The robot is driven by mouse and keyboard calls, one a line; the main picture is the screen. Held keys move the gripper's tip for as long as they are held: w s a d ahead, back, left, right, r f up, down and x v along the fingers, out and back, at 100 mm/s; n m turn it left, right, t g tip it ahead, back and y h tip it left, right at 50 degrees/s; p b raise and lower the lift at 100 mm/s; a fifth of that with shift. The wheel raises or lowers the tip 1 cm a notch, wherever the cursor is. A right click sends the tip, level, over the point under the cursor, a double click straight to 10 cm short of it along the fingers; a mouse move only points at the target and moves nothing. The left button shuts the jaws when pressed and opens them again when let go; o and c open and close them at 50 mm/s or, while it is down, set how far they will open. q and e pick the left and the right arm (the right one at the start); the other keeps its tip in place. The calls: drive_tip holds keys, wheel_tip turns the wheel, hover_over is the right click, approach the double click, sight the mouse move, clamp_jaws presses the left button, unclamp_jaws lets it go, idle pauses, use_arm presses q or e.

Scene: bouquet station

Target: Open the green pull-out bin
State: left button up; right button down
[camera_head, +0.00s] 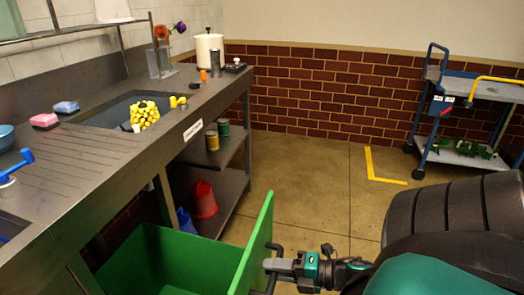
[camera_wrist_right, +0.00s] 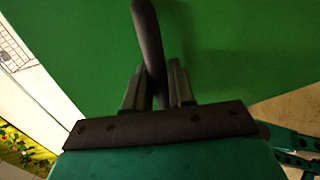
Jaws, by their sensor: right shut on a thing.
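The green pull-out bin (camera_head: 155,262) stands out from under the steel counter at the bottom of the head view. Its inside shows and looks empty. Its green front panel (camera_head: 256,240) faces my right arm and carries a dark bar handle (camera_head: 277,249). My right gripper (camera_head: 274,265) is shut on this handle. In the right wrist view the handle (camera_wrist_right: 148,45) runs between the two fingers of the gripper (camera_wrist_right: 158,88), with the green panel (camera_wrist_right: 225,50) behind it. My left gripper is not in view.
The steel counter (camera_head: 110,150) runs along the left, with a sink, sponges and a yellow bunch on it. A red bucket (camera_head: 204,199) stands on the lower shelf. A blue cart (camera_head: 465,155) stands at the right. The floor (camera_head: 310,195) between is clear.

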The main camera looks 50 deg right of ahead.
drive_tip(key=shift+s+d, duration=0.1)
drive_tip(key=shift+s, duration=0.15)
drive_tip(key=c, duration=1.4)
unclamp_jaws()
drive_tip(key=o, duration=0.3)
drive_tip(key=p+v, duration=0.1)
drive_tip(key=v, duration=1.2)
